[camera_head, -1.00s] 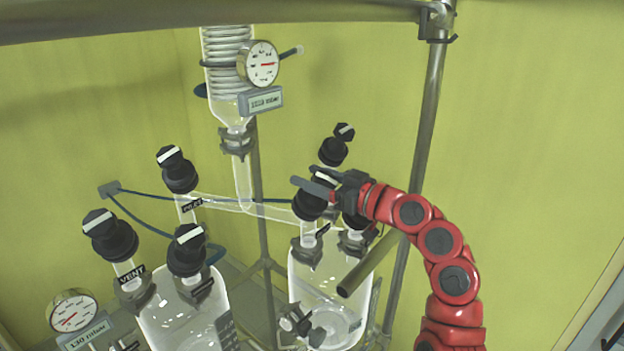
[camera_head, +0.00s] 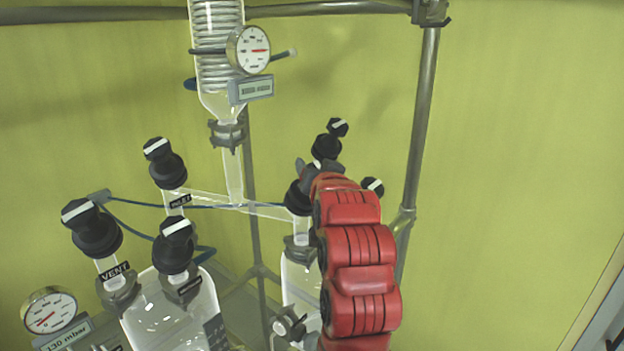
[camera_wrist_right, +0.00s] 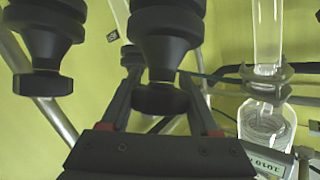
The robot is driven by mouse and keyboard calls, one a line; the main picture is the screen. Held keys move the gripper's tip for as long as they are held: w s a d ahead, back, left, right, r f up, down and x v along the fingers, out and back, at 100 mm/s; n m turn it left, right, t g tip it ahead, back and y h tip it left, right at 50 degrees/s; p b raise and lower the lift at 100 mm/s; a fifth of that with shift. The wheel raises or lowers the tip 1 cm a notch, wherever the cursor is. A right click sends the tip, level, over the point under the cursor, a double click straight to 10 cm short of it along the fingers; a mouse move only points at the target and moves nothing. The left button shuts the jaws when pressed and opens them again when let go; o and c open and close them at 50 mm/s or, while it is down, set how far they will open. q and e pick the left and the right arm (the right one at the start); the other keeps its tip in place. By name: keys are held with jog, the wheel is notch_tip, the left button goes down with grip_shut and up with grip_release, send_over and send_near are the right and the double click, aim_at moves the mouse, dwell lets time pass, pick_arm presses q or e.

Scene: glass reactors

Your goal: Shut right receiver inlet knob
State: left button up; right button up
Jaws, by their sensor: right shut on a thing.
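The right receiver (camera_head: 297,275) is a clear glass vessel, partly hidden behind my right arm. The black inlet knob (camera_head: 295,197) stands on its neck, where the sloping glass pipe from the condenser meets it. My right gripper (camera_head: 314,170) is at the top of this knob. In the right wrist view, the two fingers lie on either side of a black knob end (camera_wrist_right: 160,98), shut on it. The knob's white mark is hidden by the gripper, so I cannot tell how it is turned. My left gripper is not in view.
Other black knobs stand close behind (camera_head: 326,146) and to the right (camera_head: 372,187). The left receiver (camera_head: 170,310) has several knobs, labelled vent and inlet. A coiled condenser (camera_head: 218,50) with a gauge (camera_head: 248,50) hangs above. A metal post (camera_head: 422,130) stands to the right.

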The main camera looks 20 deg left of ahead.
jog(key=m+h+b, duration=0.4)
jog(key=shift+d+f, duration=0.2)
jog(key=shift+f, duration=0.2)
jog(key=shift+d+m+h+b, duration=0.2)
jog(key=shift+m+h+b, duration=0.6)
jog(key=shift+m+h, duration=0.3)
jog(key=shift+d+m+g+h, duration=0.1)
jog(key=shift+m+g+h, duration=0.3)
jog(key=shift+h, duration=0.1)
jog(key=shift+d+r+m+h, duration=0.15)
jog(key=shift+m+h, duration=0.15)
jog(key=shift+m, duration=0.2)
jog(key=m+g+h+p, duration=0.1)
jog(key=m+p, duration=0.1)
jog(key=p, duration=0.2)
jog(key=m+g+h+p, duration=0.2)
jog(key=p, duration=0.3)
jog(key=shift+s+d+g+h, duration=0.15)
jog(key=shift+d+g+h, duration=0.15)
jog(key=shift+d, duration=0.1)
jog(key=shift+f+m+p, duration=0.5)
jog(key=shift+p, duration=0.15)
jog(key=o, duration=1.4)
